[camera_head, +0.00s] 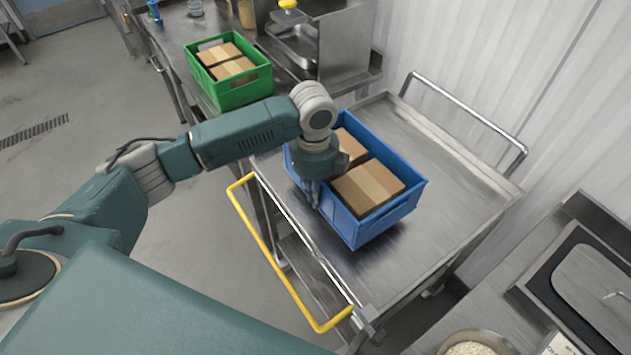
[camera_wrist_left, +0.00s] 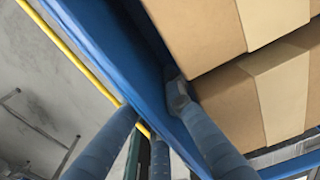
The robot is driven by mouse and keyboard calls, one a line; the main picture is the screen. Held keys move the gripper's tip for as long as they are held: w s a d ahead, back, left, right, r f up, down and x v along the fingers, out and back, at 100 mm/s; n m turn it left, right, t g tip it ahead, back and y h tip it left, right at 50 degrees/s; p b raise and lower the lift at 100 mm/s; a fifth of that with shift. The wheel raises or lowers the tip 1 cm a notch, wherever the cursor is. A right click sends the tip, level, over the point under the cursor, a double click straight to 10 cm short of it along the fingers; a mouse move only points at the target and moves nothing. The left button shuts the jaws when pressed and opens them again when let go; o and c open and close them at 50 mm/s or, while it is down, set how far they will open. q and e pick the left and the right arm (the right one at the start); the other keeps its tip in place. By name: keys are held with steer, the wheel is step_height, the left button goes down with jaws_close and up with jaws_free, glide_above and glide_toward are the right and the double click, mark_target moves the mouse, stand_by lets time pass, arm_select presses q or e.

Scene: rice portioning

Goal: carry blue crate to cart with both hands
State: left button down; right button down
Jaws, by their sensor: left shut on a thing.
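The blue crate (camera_head: 375,226) is on or just above the steel top of the cart (camera_head: 440,165); I cannot tell if it touches. Cardboard boxes (camera_head: 368,187) are inside it. My left gripper (camera_head: 314,192) is at the crate's left side wall, with the arm reaching over from the left. In the left wrist view its fingers (camera_wrist_left: 160,115) straddle the blue crate wall (camera_wrist_left: 110,45), one finger inside beside the boxes (camera_wrist_left: 245,85), and are shut on it. My right gripper is not in view.
The cart has a yellow handle (camera_head: 262,245) at the near side and a steel rail (camera_head: 465,110) at the far side. A green crate (camera_head: 243,93) with boxes stands on the steel table behind. A counter with a rice bowl (camera_head: 475,345) is at the lower right. The cart top right of the crate is clear.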

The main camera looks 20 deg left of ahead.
arm_select(q)
step_height(320, 180, down, 3)
steer(key=shift+d+f+p, duration=0.1)
steer(key=shift+f+p, duration=0.05)
steer(key=shift+p, duration=0.25)
steer(key=shift+w+f, duration=0.1)
steer(key=shift+f, duration=0.35)
steer(key=shift+f, duration=0.1)
steer(key=c, duration=1.8)
jaws_free()
steer(key=shift+f, duration=0.1)
steer(key=shift+c, duration=0.2)
steer(key=shift+s, duration=0.2)
step_height(320, 180, up, 12)
steer(key=b, duration=0.3)
